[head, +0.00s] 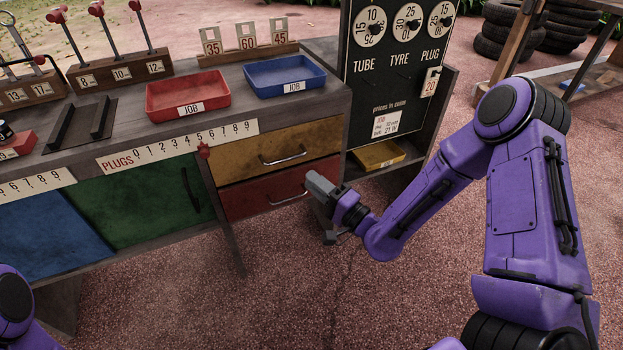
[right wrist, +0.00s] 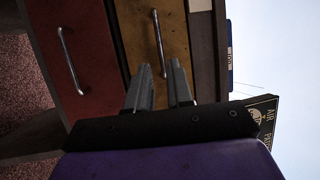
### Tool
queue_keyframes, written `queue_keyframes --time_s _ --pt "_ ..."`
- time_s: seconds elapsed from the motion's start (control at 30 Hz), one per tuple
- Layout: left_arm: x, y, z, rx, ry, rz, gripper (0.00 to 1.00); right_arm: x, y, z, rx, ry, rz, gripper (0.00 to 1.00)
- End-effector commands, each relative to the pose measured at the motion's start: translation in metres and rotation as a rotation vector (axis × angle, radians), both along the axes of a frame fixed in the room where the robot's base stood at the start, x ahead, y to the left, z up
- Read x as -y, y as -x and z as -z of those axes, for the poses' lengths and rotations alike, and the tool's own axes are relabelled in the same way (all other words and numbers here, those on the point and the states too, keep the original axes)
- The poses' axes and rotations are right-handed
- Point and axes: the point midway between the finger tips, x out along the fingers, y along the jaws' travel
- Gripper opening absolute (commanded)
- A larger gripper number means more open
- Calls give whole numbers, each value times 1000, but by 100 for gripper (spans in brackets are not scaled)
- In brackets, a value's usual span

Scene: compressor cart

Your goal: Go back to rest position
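My right gripper (head: 322,208) is in front of the red drawer, near the right end of its handle (head: 288,199). In the right wrist view its two fingers (right wrist: 160,88) stand apart with nothing visible between them. The yellow drawer's handle (right wrist: 158,44) shows just beyond the fingers there, and the red drawer's handle (right wrist: 69,60) is off to the left. Both drawers look closed. Of my left arm only a purple part shows at the lower left corner of the head view; its gripper is out of view.
A red tray (head: 188,101) and a blue tray (head: 285,82) stand on the bench top. A price board (head: 399,70) rises at the right, with a yellow tray (head: 378,158) on a shelf below. Blue and green doors (head: 137,205) are at the left. The floor in front is clear.

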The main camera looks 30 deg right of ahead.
Motion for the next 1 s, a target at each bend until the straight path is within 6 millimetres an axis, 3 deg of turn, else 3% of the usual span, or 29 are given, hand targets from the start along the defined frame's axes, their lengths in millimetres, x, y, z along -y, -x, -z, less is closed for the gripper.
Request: queue_keyframes --time_s 0.27,0.37,0.43,0.5,0.6,0.7,0.9,1.0 --pt "0 0 0 0 0 0 28 -1 0 2 7 52 4 21" --pt "0 0 0 0 0 0 28 12 -3 27 -78 218 114 21" --pt "0 0 0 0 0 0 28 18 8 65 -229 388 181 21" --pt "0 0 0 0 0 0 28 22 39 121 -442 585 203 21" --pt "0 0 0 0 0 0 28 31 95 181 -702 807 183 21" --pt "0 0 0 0 0 0 28 39 152 220 -905 968 140 21" --pt "0 0 0 0 0 0 28 54 253 258 -1194 1188 52 21" --pt "0 0 0 0 0 0 28 51 301 273 -1259 1287 -54 21"
